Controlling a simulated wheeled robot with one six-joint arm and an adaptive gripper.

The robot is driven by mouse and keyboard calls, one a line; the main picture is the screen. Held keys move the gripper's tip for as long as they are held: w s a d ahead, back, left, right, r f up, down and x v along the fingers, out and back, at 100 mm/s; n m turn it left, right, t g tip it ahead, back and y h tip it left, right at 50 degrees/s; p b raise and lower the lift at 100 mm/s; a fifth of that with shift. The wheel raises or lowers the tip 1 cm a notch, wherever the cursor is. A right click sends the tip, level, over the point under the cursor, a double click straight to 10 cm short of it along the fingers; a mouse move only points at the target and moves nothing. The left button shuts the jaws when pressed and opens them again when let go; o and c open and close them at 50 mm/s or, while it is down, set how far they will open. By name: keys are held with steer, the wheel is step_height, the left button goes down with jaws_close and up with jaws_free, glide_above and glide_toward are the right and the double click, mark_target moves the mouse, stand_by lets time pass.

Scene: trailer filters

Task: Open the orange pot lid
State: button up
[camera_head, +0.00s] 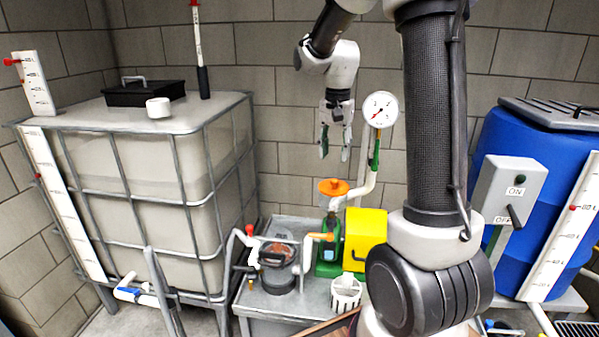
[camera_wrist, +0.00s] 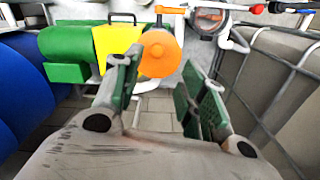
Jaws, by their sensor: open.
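The orange pot lid (camera_head: 333,187) sits on top of the pot beside the green and yellow pump (camera_head: 364,238), with a small knob on its top. In the wrist view the orange lid (camera_wrist: 160,54) shows beyond my fingers, partly behind the left finger's tip. My gripper (camera_head: 336,145) is open and empty, its fingers pointing down. It hangs above the lid and is apart from it. In the wrist view the two green-padded fingers of my gripper (camera_wrist: 165,85) are spread wide, with bare floor seen between them.
A round pressure gauge (camera_head: 380,109) on a white pipe stands just right of my gripper. A caged white tank (camera_head: 150,170) fills the left. A blue barrel (camera_head: 520,165) and an ON/OFF switch box (camera_head: 508,195) are at the right. A white basket (camera_head: 345,293) stands on the metal bench (camera_head: 262,303).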

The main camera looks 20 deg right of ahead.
mark_target(334, 180)
steer(key=shift+s+d, duration=0.1)
steer(key=shift+s, duration=0.1)
steer(key=shift+f+m, duration=0.1)
steer(key=shift+m, duration=0.3)
step_height(334, 180, down, 8)
steer(key=shift+r, duration=0.15)
jaws_close()
